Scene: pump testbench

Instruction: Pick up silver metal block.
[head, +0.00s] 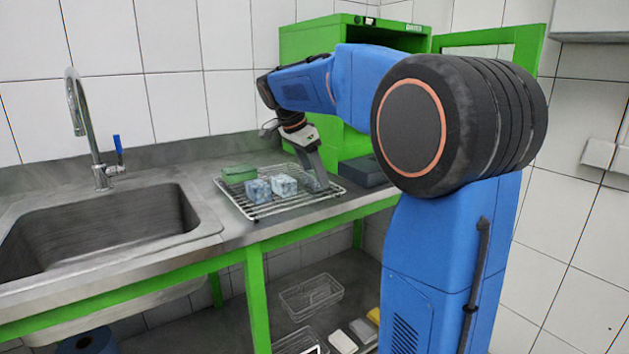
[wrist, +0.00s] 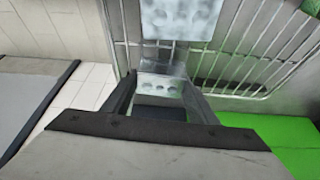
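A silver metal block (wrist: 160,85) with a row of dark holes sits between the two fingers of my gripper (wrist: 159,92) in the wrist view. The fingers are apart, one at each side of it, and look very close to its sides; I cannot tell whether they press on it. In the head view my gripper (head: 317,180) points down at the right part of the wire rack (head: 268,208), where it partly hides this block. Two more silver blocks, a left one (head: 257,191) and a middle one (head: 284,185), stand on the rack. One silver block (wrist: 180,18) also shows at the top of the wrist view.
A green block (head: 238,174) lies at the rack's back left. A sink (head: 95,235) with a tap (head: 82,125) is at the left. A green cabinet (head: 305,45) stands behind my arm, and a dark grey box (head: 363,172) lies right of the rack.

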